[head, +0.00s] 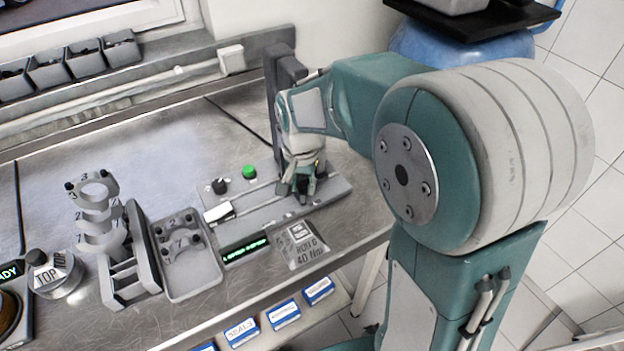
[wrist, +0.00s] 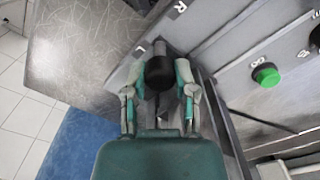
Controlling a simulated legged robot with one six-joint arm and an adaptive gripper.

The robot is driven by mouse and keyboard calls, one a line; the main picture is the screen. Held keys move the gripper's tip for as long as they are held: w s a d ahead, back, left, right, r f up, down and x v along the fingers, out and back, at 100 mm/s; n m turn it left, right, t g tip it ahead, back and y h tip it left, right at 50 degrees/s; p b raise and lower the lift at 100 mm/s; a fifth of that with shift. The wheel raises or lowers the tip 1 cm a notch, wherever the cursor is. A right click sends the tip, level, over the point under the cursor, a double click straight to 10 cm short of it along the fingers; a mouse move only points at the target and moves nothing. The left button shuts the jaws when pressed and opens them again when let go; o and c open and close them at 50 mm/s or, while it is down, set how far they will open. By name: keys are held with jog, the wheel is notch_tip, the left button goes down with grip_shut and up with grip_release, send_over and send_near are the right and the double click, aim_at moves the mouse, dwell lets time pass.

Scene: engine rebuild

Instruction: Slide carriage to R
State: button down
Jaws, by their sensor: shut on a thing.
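The carriage's round black knob (wrist: 160,72) sits between my two fingers in the wrist view. My gripper (wrist: 158,92) is shut on it, one finger at each side. In the head view my gripper (head: 304,186) is low over the right part of the grey slide fixture (head: 250,212), and it hides most of the carriage. In the wrist view a letter R (wrist: 178,8) is marked on the fixture near the top, and a mark like an L (wrist: 140,50) is just left of the knob.
A green button (head: 249,172) and a black dial (head: 219,186) stand behind the rail. A white piece (head: 219,212) lies at its left end. A lit display (head: 245,250) and a torque label block (head: 301,245) are in front. Grey trays (head: 187,260) stand left.

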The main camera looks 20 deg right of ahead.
jog(key=shift+s+a, duration=0.25)
jog(key=shift+a, duration=0.75)
jog(key=shift+s+a, duration=0.25)
jog(key=shift+a, duration=0.75)
jog(key=shift+c, duration=2)
grip_release()
notch_tip(320, 180, up, 12)
jog(key=shift+a+f, duration=0.1)
jog(key=s+d+n+t, duration=0.2)
jog(key=s+d+n, duration=0.1)
jog(key=s, duration=0.5)
jog(key=s+d+n+t, duration=0.3)
jog(key=s+d, duration=0.2)
jog(key=s, duration=0.3)
jog(key=shift+s+d+f+t, duration=0.15)
jog(key=shift+s+d+t, duration=0.1)
jog(key=shift+s+t, duration=0.05)
